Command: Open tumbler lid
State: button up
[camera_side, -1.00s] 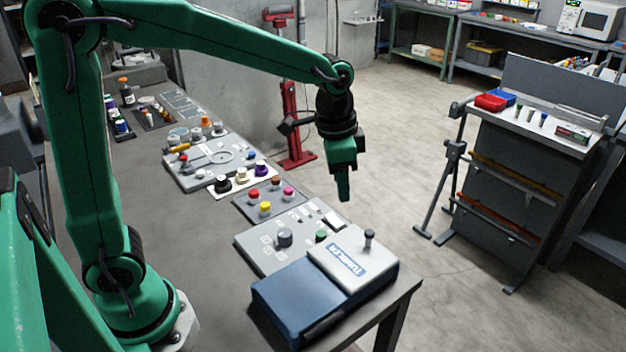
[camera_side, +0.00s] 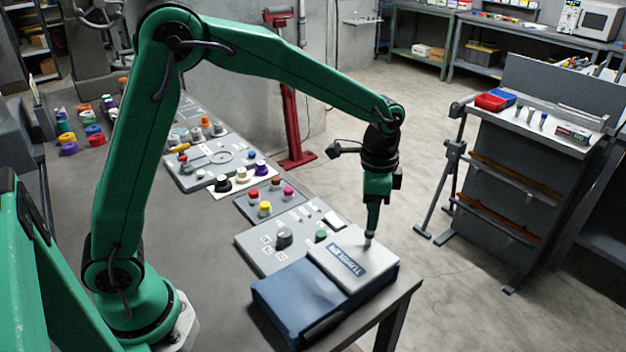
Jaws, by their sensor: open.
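The tumbler is a blue box (camera_side: 285,300) at the near right end of the grey bench. Its pale grey lid (camera_side: 330,262), with a blue "TUMBLER" label, lies flat on top and looks closed. A small grey knob (camera_side: 368,240) stands upright near the lid's far right corner. My gripper (camera_side: 371,232) points straight down with its fingertips at the knob's top. The jaws are open. The fingers hide part of the knob, and I cannot tell whether they touch it.
A panel with a dark dial (camera_side: 284,237) and a green button (camera_side: 320,236) lies just behind the tumbler. Panels with coloured knobs (camera_side: 265,208) run further along the bench. The bench edge (camera_side: 405,295) is close on the right, with open floor beyond.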

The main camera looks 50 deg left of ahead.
aim_at(369, 234)
jog(key=shift+f, duration=3.45)
jog(key=shift+c, duration=0.4)
grip_shut()
